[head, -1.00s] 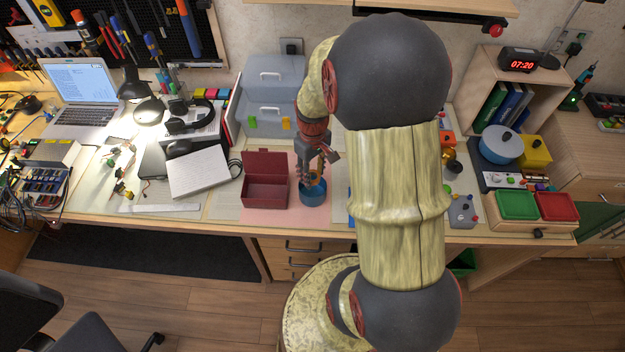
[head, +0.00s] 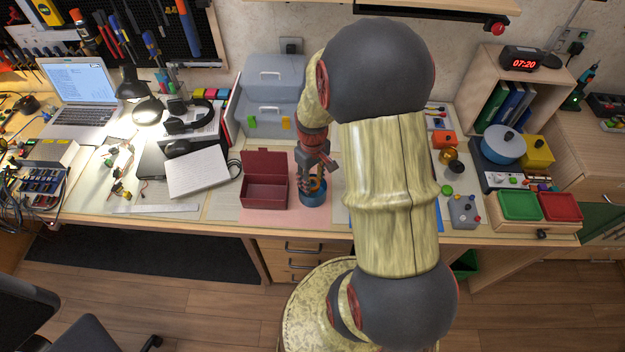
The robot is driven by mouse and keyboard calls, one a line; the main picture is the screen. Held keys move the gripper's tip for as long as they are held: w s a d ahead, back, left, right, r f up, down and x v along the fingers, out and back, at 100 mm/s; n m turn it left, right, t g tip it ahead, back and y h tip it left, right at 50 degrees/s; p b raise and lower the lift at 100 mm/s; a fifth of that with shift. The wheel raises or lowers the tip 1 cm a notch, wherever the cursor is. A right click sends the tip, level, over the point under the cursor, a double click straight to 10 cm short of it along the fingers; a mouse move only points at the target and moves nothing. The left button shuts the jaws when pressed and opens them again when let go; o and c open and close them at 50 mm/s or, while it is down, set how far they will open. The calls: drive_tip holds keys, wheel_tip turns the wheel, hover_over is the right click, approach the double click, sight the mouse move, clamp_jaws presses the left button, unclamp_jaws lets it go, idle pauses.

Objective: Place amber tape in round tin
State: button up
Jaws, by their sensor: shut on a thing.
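The round tin (head: 312,199) is blue and stands on the pink mat near the desk's front edge, right of the dark red box. My gripper (head: 314,184) points down at the tin's mouth, its fingers shut on the amber tape (head: 321,184). The tape is a small orange ring, upright between the fingers, at or just inside the rim. The fingers hide part of it, and I cannot tell whether it touches the tin's bottom.
An open dark red box (head: 265,190) with a raised lid stands close left of the tin. Grey toolboxes (head: 272,122) stand behind. My arm hides much of the desk to the right. A grey control box (head: 464,212) sits farther right.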

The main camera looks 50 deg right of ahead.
drive_tip(key=o, duration=1)
drive_tip(key=shift+f, duration=0.1)
drive_tip(key=shift+c, duration=0.2)
wheel_tip(320, 180, up, 13)
drive_tip(key=p, duration=0.4)
drive_tip(key=a+r+t, duration=0.2)
drive_tip(key=a+r, duration=0.9)
drive_tip(key=r, duration=0.1)
drive_tip(key=s+a+r+t, duration=0.3)
drive_tip(key=s+a+r, duration=0.4)
drive_tip(key=a, duration=0.4)
drive_tip(key=shift+s+a+r+n+t, duration=0.3)
drive_tip(key=shift+a+r+n, duration=0.1)
drive_tip(key=shift+r, duration=0.2)
